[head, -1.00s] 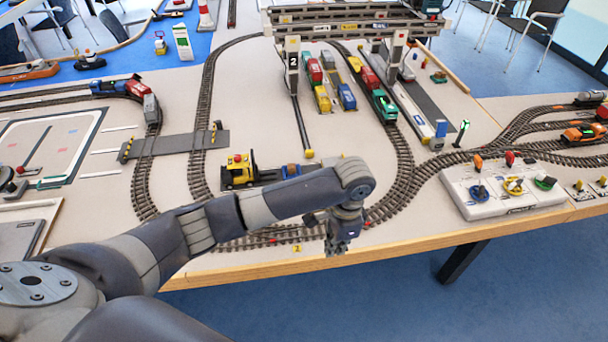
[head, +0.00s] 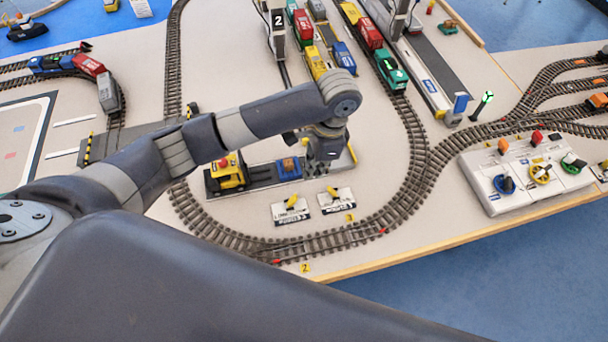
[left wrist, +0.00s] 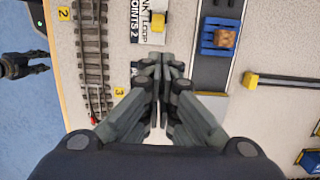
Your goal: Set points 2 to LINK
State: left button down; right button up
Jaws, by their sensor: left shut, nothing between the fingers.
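The points 2 plate (left wrist: 150,35) is white, with LINK and LOOP lettering partly cut off at the top of the left wrist view. Its yellow lever (left wrist: 158,20) stands beside the lettering. In the head view this looks like the left plate (head: 291,213) of two, its lever leaning up and right. The second plate (head: 338,203) stands to its right and is mostly hidden under my gripper in the wrist view. A dark gripper shape (left wrist: 38,69), likely my right one, hangs over the floor.
Curved track (head: 330,241) runs between the plates and the table's front edge. A yellow truck (head: 228,173) and a blue wagon (head: 290,168) stand behind the plates. A white control box (head: 530,175) with coloured knobs is at the right.

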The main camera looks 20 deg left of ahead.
pick_arm(q)
jog(key=p, duration=0.1)
send_near(292, 201)
notch_tip(292, 201, down, 3)
jog(key=w+d, duration=0.2)
jog(key=d, duration=0.1)
jog(key=f, duration=0.4)
jog(key=shift+a, duration=0.35)
jog(key=shift+f, duration=0.4)
pick_arm(e)
jog(key=shift+g, duration=0.3)
jog(key=s, duration=0.1)
jog(key=s+d, duration=0.1)
jog(key=s, duration=0.1)
jog(key=s+r, duration=0.1)
jog(key=shift+s+d+r, duration=0.1)
jog(key=shift+s+d, duration=0.05)
jog(key=shift+d, duration=0.05)
